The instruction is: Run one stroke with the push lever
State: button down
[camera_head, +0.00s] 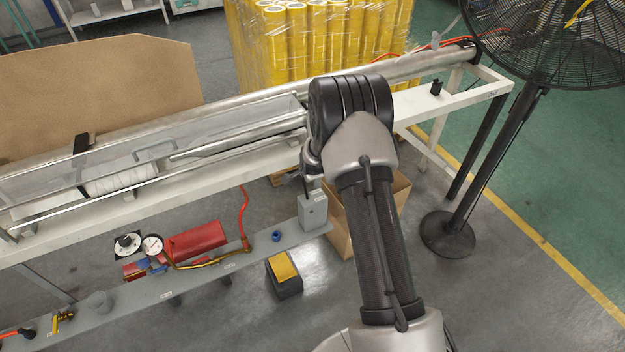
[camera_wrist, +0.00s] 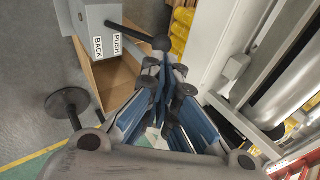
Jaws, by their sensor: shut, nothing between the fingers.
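The push lever is a black rod with a ball knob (camera_wrist: 161,43), rising from a grey box (camera_wrist: 98,36) marked PUSH and BACK. In the head view the grey box (camera_head: 313,213) stands at the right end of the low grey shelf. My gripper (camera_wrist: 166,72) is shut and empty. Its fingertips are close to the knob in the wrist view; I cannot tell if they touch. In the head view my arm hides most of the gripper and the knob. A white roll (camera_head: 120,179) lies under the clear cover of the machine.
A long white frame (camera_head: 455,102) with a metal shaft runs across the back. A black fan (camera_head: 448,234) stands at the right. A cardboard box (camera_head: 394,190) is behind my arm.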

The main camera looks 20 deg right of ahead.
notch_tip(320, 180, up, 9)
jog(key=s+a+p, duration=0.1)
jog(key=s, duration=0.1)
jog(key=shift+s+a+p, duration=0.3)
jog(key=shift+p, duration=0.1)
jog(key=s+a+r+n+y, duration=0.1)
jog(key=s+a+r+n, duration=0.2)
jog(key=s+r, duration=0.3)
jog(key=s+a+r+n+g, duration=0.1)
jog(key=s+a+r+n, duration=0.25)
jog(key=r, duration=0.35)
jog(key=s+a+r+n+y, duration=0.1)
jog(key=s+a+r+n, duration=0.2)
jog(key=s+r, duration=0.3)
jog(key=s+a+r+n, duration=0.1)
jog(key=s+n, duration=0.2)
jog(key=s, duration=0.5)
jog(key=s+a+r+n+g, duration=0.1)
jog(key=s+a+r+n, duration=0.1)
jog(key=s, duration=0.6)
jog(key=s+a+r+n+g, duration=0.1)
jog(key=s+n, duration=0.3)
jog(key=s, duration=0.4)
jog(key=shift+s+a+r+n, duration=0.25)
jog(key=shift+s+a+n, duration=0.1)
jog(key=c, duration=2.4)
grip_release()
